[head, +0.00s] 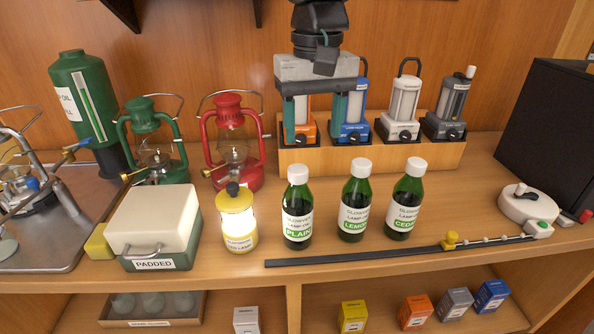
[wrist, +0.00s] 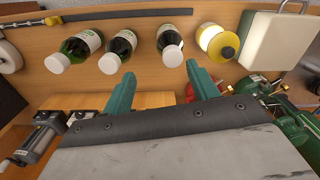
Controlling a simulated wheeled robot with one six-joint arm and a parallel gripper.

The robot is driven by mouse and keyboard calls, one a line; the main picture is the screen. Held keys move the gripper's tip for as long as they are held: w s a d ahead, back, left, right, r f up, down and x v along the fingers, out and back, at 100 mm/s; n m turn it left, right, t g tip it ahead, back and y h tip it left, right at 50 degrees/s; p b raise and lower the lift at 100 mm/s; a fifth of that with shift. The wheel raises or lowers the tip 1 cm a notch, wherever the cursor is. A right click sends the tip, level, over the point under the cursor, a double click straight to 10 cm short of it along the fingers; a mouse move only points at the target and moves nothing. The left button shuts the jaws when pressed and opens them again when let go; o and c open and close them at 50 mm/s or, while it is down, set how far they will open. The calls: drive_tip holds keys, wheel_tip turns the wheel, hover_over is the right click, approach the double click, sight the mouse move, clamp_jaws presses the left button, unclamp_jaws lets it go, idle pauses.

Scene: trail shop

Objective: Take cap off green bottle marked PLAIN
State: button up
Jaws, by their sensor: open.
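The green bottle marked PLAIN (head: 298,208) stands upright on the counter, leftmost of three similar bottles. Its white cap (head: 298,173) is on. In the wrist view the PLAIN bottle (wrist: 168,38) is at the upper middle, with its cap (wrist: 172,57) facing me. My gripper (head: 317,122) is open and empty, its teal fingers pointing down in front of the lantern rack, above and behind the bottles. In the wrist view my gripper (wrist: 160,76) has its fingers wide apart, with the PLAIN cap beyond the gap between them.
The LEMON bottle (head: 355,208) and CEDAR bottle (head: 405,208) stand close on the right. A yellow lantern (head: 238,222) stands close on the left, beside the PADDED case (head: 155,226). A dark rail (head: 350,257) runs in front. The lantern rack (head: 300,158) is behind.

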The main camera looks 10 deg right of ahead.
sight(298, 168)
drive_tip(key=shift+w+a, duration=0.25)
drive_tip(key=shift+a, duration=0.3)
drive_tip(key=shift+w+a, duration=0.2)
drive_tip(key=shift+a, duration=0.3)
drive_tip(key=shift+w+a+f, duration=0.15)
drive_tip(key=shift+a, duration=0.15)
drive_tip(key=f, duration=0.7)
drive_tip(key=shift+w+d+f, duration=0.2)
drive_tip(key=shift+d+f, duration=0.05)
drive_tip(key=c, duration=1.1)
